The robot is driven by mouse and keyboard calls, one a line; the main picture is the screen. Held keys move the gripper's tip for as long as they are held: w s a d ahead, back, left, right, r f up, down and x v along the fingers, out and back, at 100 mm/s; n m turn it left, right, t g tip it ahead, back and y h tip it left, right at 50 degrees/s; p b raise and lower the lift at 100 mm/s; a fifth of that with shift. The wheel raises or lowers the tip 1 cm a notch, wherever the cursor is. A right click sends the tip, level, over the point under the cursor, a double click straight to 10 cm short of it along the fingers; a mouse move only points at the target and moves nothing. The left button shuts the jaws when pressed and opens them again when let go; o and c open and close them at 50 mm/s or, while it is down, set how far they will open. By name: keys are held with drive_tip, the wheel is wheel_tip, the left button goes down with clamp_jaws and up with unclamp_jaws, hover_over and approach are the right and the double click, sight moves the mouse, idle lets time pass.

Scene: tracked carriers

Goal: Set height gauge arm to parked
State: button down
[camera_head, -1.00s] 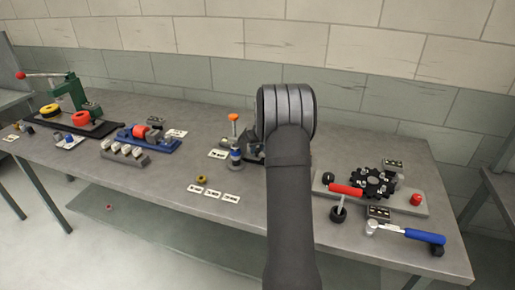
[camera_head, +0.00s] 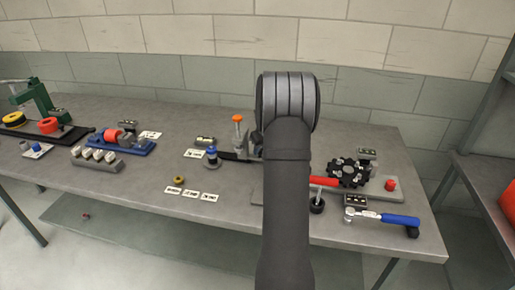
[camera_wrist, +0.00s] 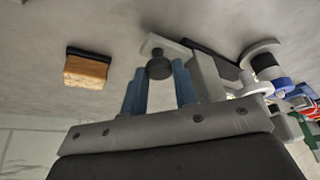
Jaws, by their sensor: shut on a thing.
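In the wrist view, the two blue fingers of my gripper (camera_wrist: 160,84) stand on either side of a dark round knob (camera_wrist: 158,66) and are closed on it. A light grey bar (camera_wrist: 207,76) runs beside the knob and looks like part of the height gauge; I cannot tell exactly how they join. In the head view, my own arm hides the gripper, the knob and most of this fixture. Only a dark base (camera_head: 238,156) and an orange-topped post (camera_head: 238,128) show left of my arm.
A wooden block with a dark edge (camera_wrist: 87,69) lies near the gripper in the wrist view. A blue-topped round piece (camera_head: 211,156) stands left of the base. A black toothed wheel fixture (camera_head: 348,173) and a blue-handled tool (camera_head: 385,218) lie right.

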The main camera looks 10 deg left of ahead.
drive_tip(key=c, duration=1.2)
unclamp_jaws()
drive_tip(key=shift+d, duration=0.4)
drive_tip(key=shift+o, duration=0.3)
drive_tip(key=shift+a, duration=0.1)
drive_tip(key=v, duration=1.7)
drive_tip(key=shift+r, duration=0.3)
drive_tip(key=shift+a+f, duration=0.15)
drive_tip(key=x, duration=1.7)
drive_tip(key=shift+f, duration=0.15)
